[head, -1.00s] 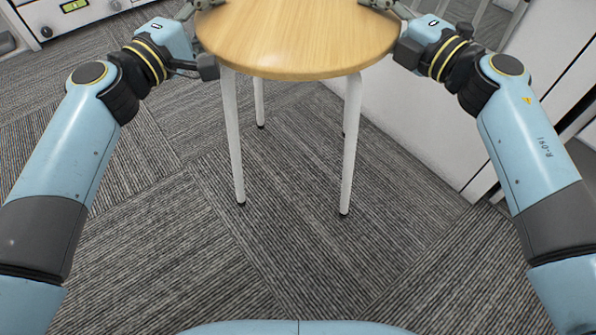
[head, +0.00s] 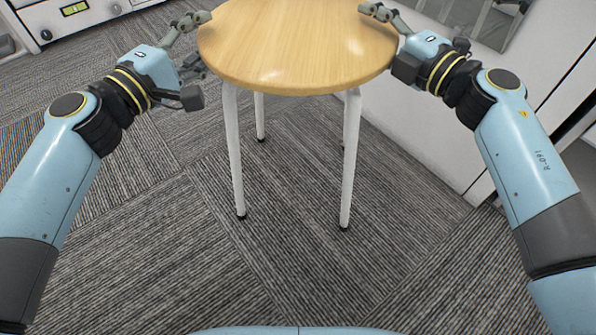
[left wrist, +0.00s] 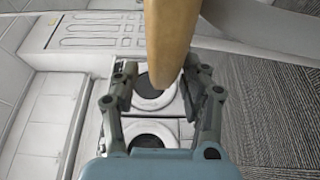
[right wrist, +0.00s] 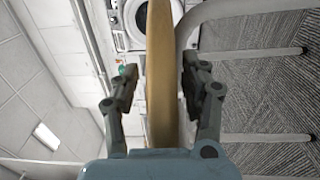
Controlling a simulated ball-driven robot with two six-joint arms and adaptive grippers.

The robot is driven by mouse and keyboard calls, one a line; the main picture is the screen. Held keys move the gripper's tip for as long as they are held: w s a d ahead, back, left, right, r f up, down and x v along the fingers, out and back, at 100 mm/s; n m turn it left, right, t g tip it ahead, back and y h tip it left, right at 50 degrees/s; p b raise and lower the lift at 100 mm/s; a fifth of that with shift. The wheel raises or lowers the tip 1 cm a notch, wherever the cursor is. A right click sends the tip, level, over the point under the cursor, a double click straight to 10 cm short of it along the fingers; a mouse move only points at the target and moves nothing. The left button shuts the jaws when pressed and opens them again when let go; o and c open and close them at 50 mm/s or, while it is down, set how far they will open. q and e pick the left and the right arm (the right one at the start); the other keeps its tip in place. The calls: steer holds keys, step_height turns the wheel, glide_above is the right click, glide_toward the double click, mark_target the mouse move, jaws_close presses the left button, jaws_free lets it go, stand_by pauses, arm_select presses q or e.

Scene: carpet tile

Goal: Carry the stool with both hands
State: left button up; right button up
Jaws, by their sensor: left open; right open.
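The stool (head: 295,45) has a round light-wood seat and white legs with dark feet. It stands upright on the carpet, and all its feet appear to touch the floor. My left gripper (head: 203,42) is open at the seat's left edge. In the left wrist view the seat edge (left wrist: 170,40) comes in between the fingertips, with gaps beside it. My right gripper (head: 384,36) is open at the seat's right edge. In the right wrist view the seat edge (right wrist: 160,75) runs between the spread fingers, deeper towards the palm.
A white cabinet (head: 415,140) stands close on the right and behind the stool. White appliances (head: 75,15) are at the back left; round-doored machines (left wrist: 150,85) show in the left wrist view. Carpet in front and left (head: 150,240) is clear.

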steer(key=shift+s, duration=0.1)
arm_select(q)
steer(key=v, duration=0.8)
steer(key=shift+s+a, duration=0.15)
steer(key=shift+s, duration=0.15)
arm_select(e)
steer(key=v, duration=1.2)
